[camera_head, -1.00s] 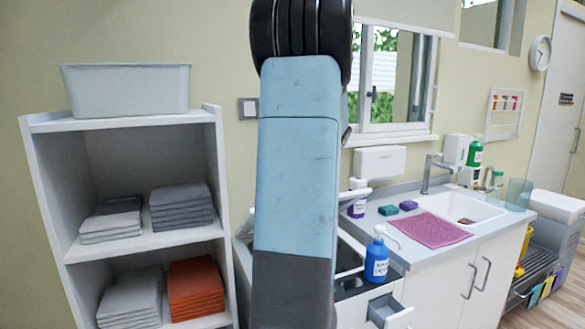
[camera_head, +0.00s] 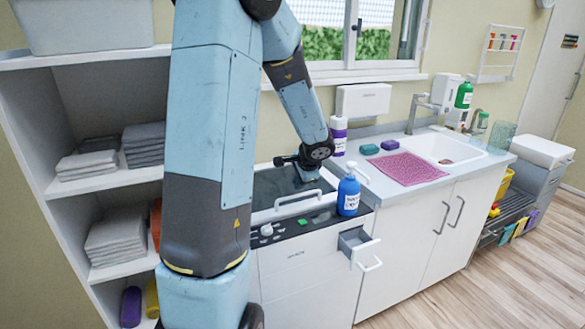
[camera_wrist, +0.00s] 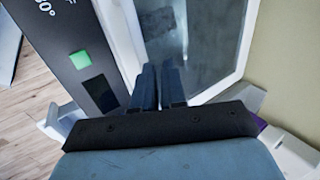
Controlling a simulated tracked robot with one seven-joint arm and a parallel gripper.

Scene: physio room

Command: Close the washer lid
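The washer (camera_head: 300,262) is a white unit with a dark control strip, a knob and a green button. Its lid (camera_head: 272,188) is a dark glass panel in a white frame, with a pale handle (camera_head: 297,199) at the front. The lid looks low and nearly flat, but I cannot tell whether a gap remains under it. My gripper (camera_head: 302,176) is at the lid's right part. In the wrist view, the fingers (camera_wrist: 161,84) are together with nothing seen between them, over the lid's glass (camera_wrist: 195,40) and frame. Contact is unclear.
A blue pump bottle (camera_head: 348,192) stands at the washer's right front corner. A small drawer (camera_head: 358,243) sticks out below it. The sink counter (camera_head: 375,183) with a pink mat (camera_head: 408,168) is to the right. A towel shelf (camera_head: 100,185) is to the left. Floor at front right is clear.

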